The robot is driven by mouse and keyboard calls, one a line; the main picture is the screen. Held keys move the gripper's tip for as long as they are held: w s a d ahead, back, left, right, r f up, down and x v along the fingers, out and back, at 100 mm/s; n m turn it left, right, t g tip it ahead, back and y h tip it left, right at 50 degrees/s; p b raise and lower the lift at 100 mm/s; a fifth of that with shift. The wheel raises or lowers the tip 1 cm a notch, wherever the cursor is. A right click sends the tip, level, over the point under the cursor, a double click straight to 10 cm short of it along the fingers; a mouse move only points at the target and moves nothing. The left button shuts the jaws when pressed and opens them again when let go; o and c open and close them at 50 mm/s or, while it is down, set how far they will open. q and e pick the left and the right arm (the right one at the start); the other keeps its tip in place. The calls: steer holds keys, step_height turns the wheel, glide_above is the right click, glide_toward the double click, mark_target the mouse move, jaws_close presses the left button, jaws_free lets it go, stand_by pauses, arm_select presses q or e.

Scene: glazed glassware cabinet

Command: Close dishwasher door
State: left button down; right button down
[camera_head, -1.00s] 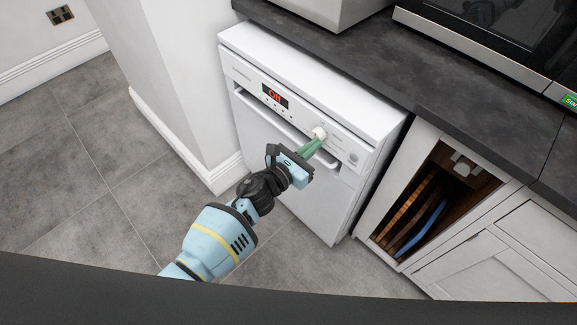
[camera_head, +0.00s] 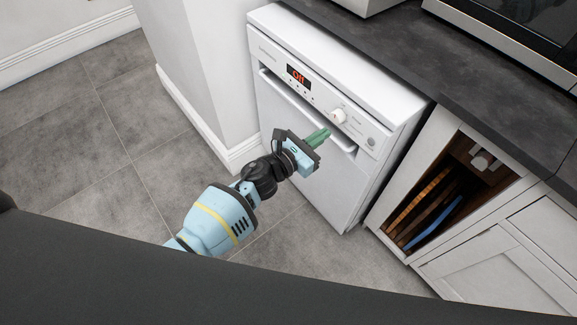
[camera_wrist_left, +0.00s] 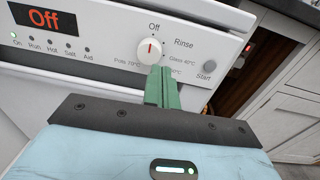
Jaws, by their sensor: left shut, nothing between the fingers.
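The white dishwasher (camera_head: 318,170) stands under the dark worktop, and its door (camera_head: 300,150) is upright and looks shut. Its display reads "Off", and a round knob (camera_head: 337,116) sits on the front panel above the handle bar (camera_head: 287,100). My left gripper (camera_head: 326,133) is in front of the panel with its green fingers together and empty. In the left wrist view the fingers (camera_wrist_left: 160,88) point up at the knob (camera_wrist_left: 150,52), just below it; I cannot tell whether they touch. My right gripper is not in view.
An open cabinet (camera_head: 440,200) with boards inside stands right of the dishwasher. The dark worktop (camera_head: 450,85) overhangs above it, carrying a black-fronted appliance (camera_head: 510,30). A white wall end (camera_head: 205,80) is on the left. Grey tiled floor (camera_head: 90,140) is clear at left.

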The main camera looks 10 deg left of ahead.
arm_select(q)
steer(key=v, duration=1)
steer(key=shift+f, duration=0.25)
steer(key=shift+w+a, duration=0.1)
